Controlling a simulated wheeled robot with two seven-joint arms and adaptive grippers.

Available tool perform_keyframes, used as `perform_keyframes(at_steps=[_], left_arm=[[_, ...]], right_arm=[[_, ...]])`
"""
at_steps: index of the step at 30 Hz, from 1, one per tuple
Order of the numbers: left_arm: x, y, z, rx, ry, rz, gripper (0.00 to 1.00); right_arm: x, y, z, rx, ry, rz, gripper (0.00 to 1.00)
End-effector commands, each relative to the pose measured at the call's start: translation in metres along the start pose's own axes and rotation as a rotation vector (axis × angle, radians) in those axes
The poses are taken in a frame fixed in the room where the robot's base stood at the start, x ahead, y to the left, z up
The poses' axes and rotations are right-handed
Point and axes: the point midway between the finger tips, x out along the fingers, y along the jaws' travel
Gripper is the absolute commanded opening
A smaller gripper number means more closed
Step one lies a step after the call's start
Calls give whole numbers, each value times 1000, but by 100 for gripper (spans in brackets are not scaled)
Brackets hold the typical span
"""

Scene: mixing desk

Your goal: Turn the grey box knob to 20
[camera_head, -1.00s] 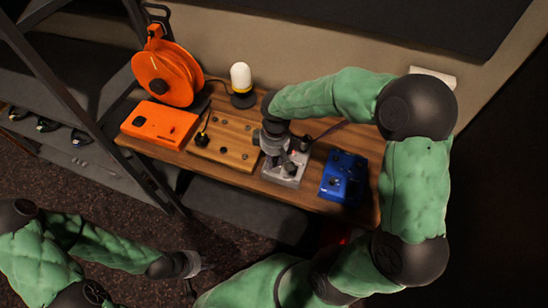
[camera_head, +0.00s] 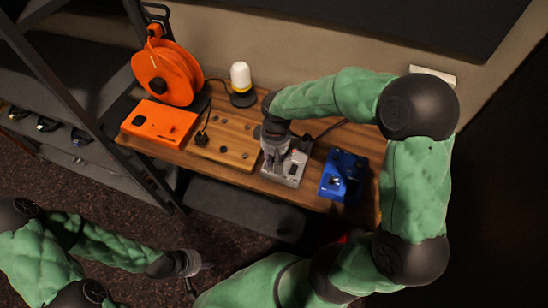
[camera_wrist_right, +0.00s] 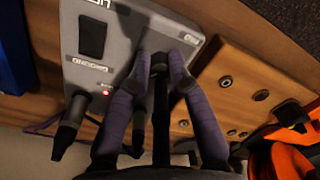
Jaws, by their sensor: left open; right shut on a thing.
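The grey box (camera_head: 290,174) sits on the wooden desk between the wooden board and the blue box. My right gripper (camera_head: 273,158) comes down on its left part and hides the knob in the head view. In the right wrist view the grey box (camera_wrist_right: 128,38) shows a dark switch, a small red light and lettering. The right gripper (camera_wrist_right: 161,62) is shut on the dark knob (camera_wrist_right: 160,60) at the box's edge side; the scale and the knob's pointer cannot be read. My left gripper (camera_head: 200,266) is open and empty, low over the floor in front of the desk.
The blue box (camera_head: 341,176) stands close on the right. The wooden board (camera_head: 225,140) with several knobs, an orange box (camera_head: 158,124), an orange reel (camera_head: 168,72) and a white lamp (camera_head: 241,78) stand to the left. A cable plugs into the grey box (camera_wrist_right: 70,125).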

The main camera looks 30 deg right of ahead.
Motion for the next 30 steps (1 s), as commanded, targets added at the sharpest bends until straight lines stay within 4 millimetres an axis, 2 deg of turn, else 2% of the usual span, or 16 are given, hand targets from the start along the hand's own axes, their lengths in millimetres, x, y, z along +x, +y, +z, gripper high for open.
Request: perform_keyframes(at_steps=[3, 4, 6, 15, 19, 23, 30], left_arm=[[0, 0, 0, 0, 0, 0, 42], [0, 0, 0, 0, 0, 0, 42], [0, 0, 0, 0, 0, 0, 42], [0, 0, 0, 0, 0, 0, 42], [0, 0, 0, 0, 0, 0, 42], [0, 0, 0, 0, 0, 0, 42], [0, 0, 0, 0, 0, 0, 42]], right_arm=[[1, 0, 1, -1, -3, -1, 0], [1, 0, 1, -1, -3, -1, 29], [1, 0, 1, -1, -3, -1, 44], [0, 0, 0, -1, -1, 0, 44], [-6, 0, -1, 0, 2, 0, 44], [-24, 0, -1, -1, 3, 2, 44], [-72, 0, -1, -2, 4, 1, 44]])
